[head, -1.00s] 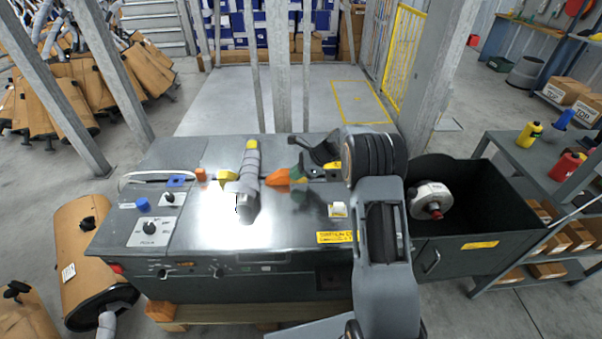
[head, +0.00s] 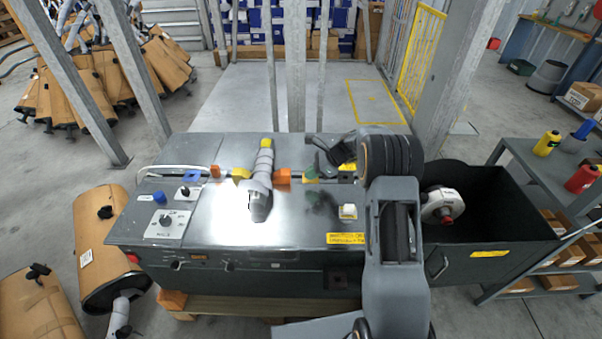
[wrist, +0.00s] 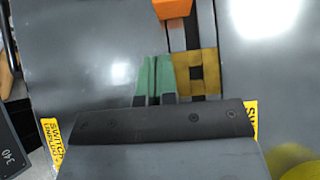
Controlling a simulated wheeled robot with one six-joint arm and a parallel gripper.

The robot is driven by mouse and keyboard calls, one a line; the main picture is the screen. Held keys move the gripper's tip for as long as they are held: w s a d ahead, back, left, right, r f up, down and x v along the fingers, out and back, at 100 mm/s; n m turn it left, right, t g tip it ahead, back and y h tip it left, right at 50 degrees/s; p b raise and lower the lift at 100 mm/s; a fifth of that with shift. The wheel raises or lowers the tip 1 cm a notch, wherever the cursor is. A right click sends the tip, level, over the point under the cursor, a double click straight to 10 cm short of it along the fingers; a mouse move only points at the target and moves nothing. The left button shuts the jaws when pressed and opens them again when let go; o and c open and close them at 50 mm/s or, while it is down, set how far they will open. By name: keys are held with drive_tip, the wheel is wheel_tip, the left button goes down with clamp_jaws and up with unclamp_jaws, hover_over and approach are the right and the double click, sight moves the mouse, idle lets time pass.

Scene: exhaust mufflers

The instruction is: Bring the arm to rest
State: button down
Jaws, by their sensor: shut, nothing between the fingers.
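My arm rises at the right of the head view and bends left over the bench (head: 220,262). My gripper (head: 312,170) is low over the rail on the bench top, partly hidden behind my wrist. In the wrist view, the two green fingers of my gripper (wrist: 155,62) are together with nothing held. They appear beside a yellow block (wrist: 196,73) on the rail. An orange block (wrist: 172,8) is farther along the rail; it also shows in the head view (head: 283,176). I cannot tell whether the fingers touch the bench.
A grey pipe piece (head: 261,180) with a yellow end lies across the rail, left of my gripper. A dark bin (head: 502,213) at right holds a whitish canister (head: 442,206). Brown mufflers (head: 105,245) stand at left. A shelf rack (head: 550,170) is at far right.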

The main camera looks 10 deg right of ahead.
drive_tip(key=d+r+n, duration=0.1)
drive_tip(key=d+r, duration=0.5)
drive_tip(key=s+f+n, duration=0.1)
drive_tip(key=s+f+n+h, duration=0.1)
drive_tip(key=s, duration=0.1)
drive_tip(key=s+d+f+n+g, duration=0.1)
drive_tip(key=shift+s+f+p, duration=0.1)
drive_tip(key=shift+s+p, duration=0.1)
drive_tip(key=shift+p, duration=0.1)
drive_tip(key=s+a+r+n+t+h+p, duration=0.1)
drive_tip(key=s+a+r+n+h+p, duration=0.2)
drive_tip(key=s+r+n, duration=0.5)
drive_tip(key=s+a+r+n+t+h+p, duration=0.1)
drive_tip(key=s+r+n+h+p, duration=0.3)
drive_tip(key=s+r, duration=1.1)
drive_tip(key=s+a+n+p, duration=0.1)
drive_tip(key=s+n+p, duration=0.2)
drive_tip(key=n, duration=0.1)
drive_tip(key=shift+s+a+r+t+h, duration=0.3)
drive_tip(key=shift+a+r+t+h, duration=0.05)
drive_tip(key=shift+a+t+h, duration=0.05)
